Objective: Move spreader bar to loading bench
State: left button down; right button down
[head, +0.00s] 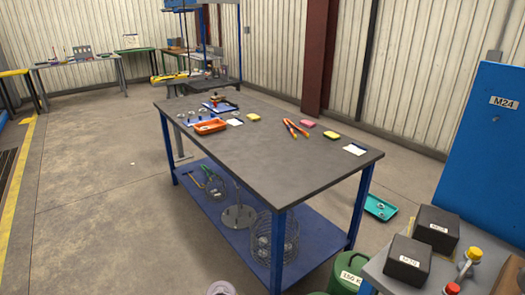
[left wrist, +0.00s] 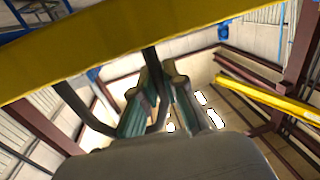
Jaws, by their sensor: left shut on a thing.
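My left gripper (left wrist: 166,108) shows in the left wrist view, its fingers with green pads shut around part of a dark loop (left wrist: 156,82). The loop joins a thick yellow bar, the spreader bar (left wrist: 150,38), which crosses the top of that view close to the camera. The bar's ends are cut off by the frame. Neither gripper nor the held bar shows in the head view. A large dark-topped bench (head: 270,150) with blue legs stands ahead in the head view; no sign shows whether it is the loading bench. My right gripper is out of view.
The bench carries an orange tray (head: 210,126), orange-handled tools (head: 296,129) and small pads; its middle and front are bare. A wire basket (head: 275,238) stands on its lower shelf. A teal tray (head: 381,207) lies on the floor. Black boxes (head: 408,261) stand at right. Left floor is open.

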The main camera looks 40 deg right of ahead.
aim_at(274, 160)
jog(key=i, duration=2.25)
jog(key=i+z, duration=0.2)
jog(key=z, duration=0.2)
jog(key=i+z, duration=0.15)
jog(key=z, duration=1.5)
jog(key=i+z, duration=0.2)
jog(key=z, duration=0.7)
jog(key=i+j, duration=0.1)
jog(key=i, duration=0.3)
jog(key=i+j, duration=0.1)
jog(key=i, duration=0.25)
